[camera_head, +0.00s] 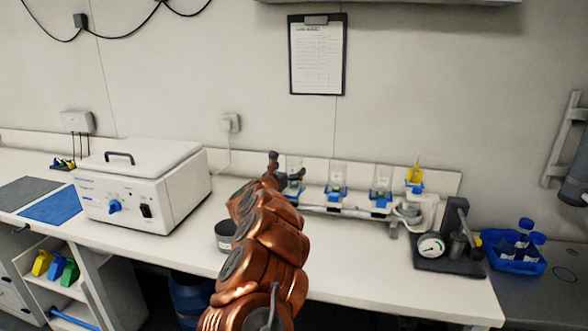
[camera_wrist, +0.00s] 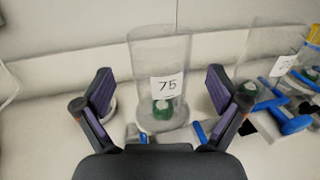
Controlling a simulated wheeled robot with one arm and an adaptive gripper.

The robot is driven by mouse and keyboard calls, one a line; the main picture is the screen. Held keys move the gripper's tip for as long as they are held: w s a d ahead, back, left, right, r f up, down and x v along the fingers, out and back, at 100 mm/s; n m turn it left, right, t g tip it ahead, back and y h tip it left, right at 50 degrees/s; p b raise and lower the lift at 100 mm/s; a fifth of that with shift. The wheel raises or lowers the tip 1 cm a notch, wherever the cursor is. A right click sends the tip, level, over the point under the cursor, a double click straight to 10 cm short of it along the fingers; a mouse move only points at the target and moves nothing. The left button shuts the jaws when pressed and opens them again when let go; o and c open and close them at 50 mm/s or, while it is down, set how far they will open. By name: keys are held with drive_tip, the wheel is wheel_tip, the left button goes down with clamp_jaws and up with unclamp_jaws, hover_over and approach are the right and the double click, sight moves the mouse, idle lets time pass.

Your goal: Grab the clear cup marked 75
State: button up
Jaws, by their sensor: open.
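The clear cup marked 75 (camera_wrist: 160,60) stands upright in the wrist view, with a white label and a green thing low in it or behind its wall. My gripper (camera_wrist: 162,102) is open, with one dark finger on each side of the cup. The cup appears between the fingers and beyond them; I cannot tell whether they touch it. In the head view, my gripper (camera_head: 284,172) is at the left end of the row of clear cups. The leftmost clear cup (camera_head: 294,166) there is partly hidden by my gripper, and its label is too small to read.
Other clear cups (camera_head: 337,175) stand to the right on a white rack with blue parts (camera_head: 350,208). A dark gauge device (camera_head: 432,248) and a blue tray of bottles (camera_head: 513,262) are further right. A white machine (camera_head: 150,190) stands left. The bench front (camera_head: 370,280) is clear.

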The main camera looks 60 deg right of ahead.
drive_tip(key=shift+w+d+p, duration=0.15)
drive_tip(key=shift+d+p, duration=0.7)
drive_tip(key=shift+d, duration=0.8)
drive_tip(key=c, duration=1.3)
drive_tip(key=shift+r, duration=0.15)
